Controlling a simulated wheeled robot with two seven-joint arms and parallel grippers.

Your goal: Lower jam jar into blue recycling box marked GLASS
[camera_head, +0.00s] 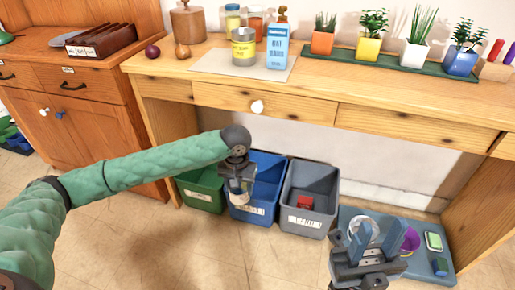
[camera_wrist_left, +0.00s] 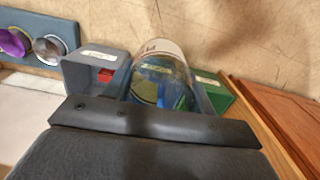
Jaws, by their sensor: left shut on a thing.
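A clear glass jar (camera_head: 241,186) is in my left gripper (camera_head: 238,176), which is shut on it. In the head view the jar hangs over the front part of the blue box (camera_head: 269,170), in front of its opening. I cannot tell whether its base is below the rim. The box has a white label, too small to read surely. In the left wrist view the jar (camera_wrist_left: 160,72) covers much of the blue box (camera_wrist_left: 116,84). My right gripper (camera_head: 375,239) is open, low over the tray at the right; its fingers stand apart.
A green box (camera_head: 202,190) stands left of the blue box, a grey box (camera_head: 309,190) with a red item right of it. The blue-grey tray (camera_head: 443,262) holds a round clear or silvery thing, a purple cup and small items. The wooden desk (camera_head: 300,95) overhangs behind.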

